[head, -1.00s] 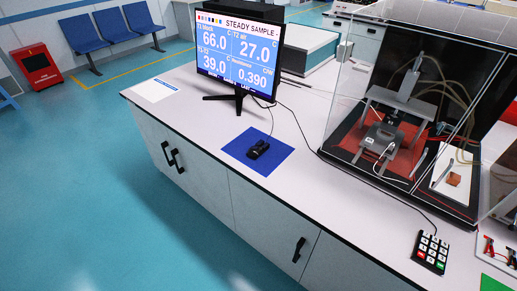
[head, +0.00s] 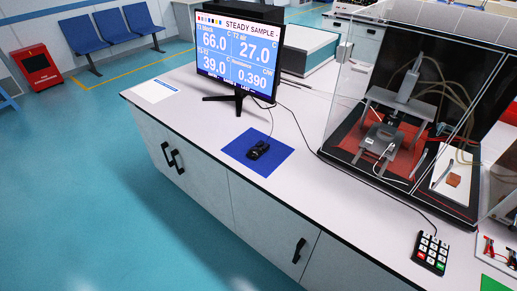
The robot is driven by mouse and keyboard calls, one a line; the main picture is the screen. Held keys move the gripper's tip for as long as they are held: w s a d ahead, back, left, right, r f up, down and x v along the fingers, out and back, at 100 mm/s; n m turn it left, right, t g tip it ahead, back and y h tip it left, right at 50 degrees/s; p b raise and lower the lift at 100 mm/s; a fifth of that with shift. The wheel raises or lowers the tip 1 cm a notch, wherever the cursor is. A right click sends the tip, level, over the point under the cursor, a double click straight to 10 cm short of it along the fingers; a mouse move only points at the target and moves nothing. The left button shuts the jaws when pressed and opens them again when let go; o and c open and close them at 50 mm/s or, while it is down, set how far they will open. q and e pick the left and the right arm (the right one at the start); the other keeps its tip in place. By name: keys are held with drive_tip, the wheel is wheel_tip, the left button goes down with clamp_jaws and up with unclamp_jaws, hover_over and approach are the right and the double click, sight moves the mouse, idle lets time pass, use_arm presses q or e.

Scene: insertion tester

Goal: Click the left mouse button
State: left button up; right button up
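A black computer mouse (head: 258,150) rests on a blue mouse pad (head: 283,156) on the white bench. Its cable runs back toward the monitor (head: 239,55), which stands behind it. The monitor reads "STEADY SAMPLE" with the values 66.0, 27.0, 39.0 and 0.390. The mouse is too small here to tell its two buttons apart. Neither of my grippers shows in the head view, and nothing touches the mouse.
A clear-walled enclosure with a press-like tester (head: 393,115) stands to the right. A black keypad (head: 431,252) lies near the front right. A white sheet (head: 154,90) lies at the bench's left end. The bench (head: 330,195) is clear between pad and keypad.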

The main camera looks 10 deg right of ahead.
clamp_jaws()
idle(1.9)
